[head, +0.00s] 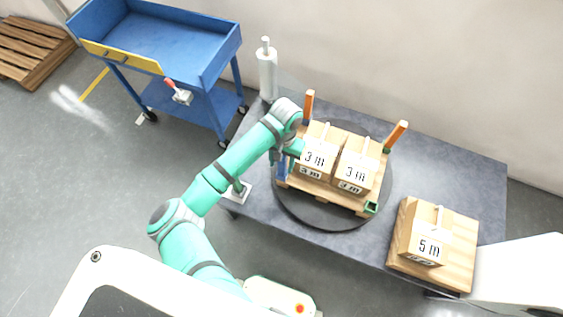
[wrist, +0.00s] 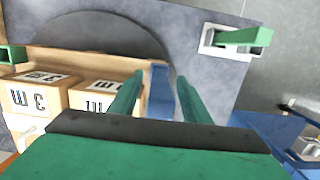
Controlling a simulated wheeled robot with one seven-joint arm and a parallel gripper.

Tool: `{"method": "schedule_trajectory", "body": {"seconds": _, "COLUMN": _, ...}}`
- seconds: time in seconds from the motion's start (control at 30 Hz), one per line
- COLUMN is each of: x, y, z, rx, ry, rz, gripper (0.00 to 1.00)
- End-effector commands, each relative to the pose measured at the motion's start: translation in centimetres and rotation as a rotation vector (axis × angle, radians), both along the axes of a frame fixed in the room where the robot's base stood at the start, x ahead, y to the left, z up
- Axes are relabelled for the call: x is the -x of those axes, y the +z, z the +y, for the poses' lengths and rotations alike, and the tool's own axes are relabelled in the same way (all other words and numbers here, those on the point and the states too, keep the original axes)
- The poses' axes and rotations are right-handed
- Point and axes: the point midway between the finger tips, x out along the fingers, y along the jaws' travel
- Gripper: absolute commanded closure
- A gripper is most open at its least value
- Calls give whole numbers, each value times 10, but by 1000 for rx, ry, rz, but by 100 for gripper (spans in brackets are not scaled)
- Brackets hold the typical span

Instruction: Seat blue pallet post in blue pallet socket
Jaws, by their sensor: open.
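The blue pallet post (head: 282,168) stands at the pallet's front left corner in the head view. In the wrist view the blue post (wrist: 160,92) shows between the two green fingers of my gripper (wrist: 158,97). My gripper (head: 284,158) is open around the post, with its fingers on either side. The blue socket is not clearly distinguishable from the post, and I cannot tell how deep the post sits. The wooden pallet (head: 325,196) rests on a dark round turntable (head: 330,222) and carries boxes marked "3 m" (head: 354,172).
Orange posts (head: 397,135) rise at the pallet's back corners. A green socket (head: 371,207) at the front right is empty. A white holder with a green piece (wrist: 235,38) lies nearby. A roll (head: 267,72), a "5 m" box (head: 428,238) and a blue cart (head: 160,45) stand around.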

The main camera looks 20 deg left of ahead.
Motion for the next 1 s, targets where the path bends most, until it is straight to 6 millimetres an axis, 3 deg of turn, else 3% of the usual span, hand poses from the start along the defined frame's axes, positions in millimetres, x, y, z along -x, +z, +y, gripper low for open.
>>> {"method": "schedule_trajectory", "body": {"seconds": 0.23, "x": -3, "y": 17, "z": 0, "rx": 0, "ry": 0, "rz": -2, "gripper": 57}}
{"method": "schedule_trajectory", "body": {"seconds": 0.63, "x": -12, "y": 89, "z": 1, "rx": -4, "ry": -1, "rz": -3, "gripper": 57}}
{"method": "schedule_trajectory", "body": {"seconds": 1.0, "x": -13, "y": 108, "z": 0, "rx": 0, "ry": 0, "rz": 0, "gripper": 57}}
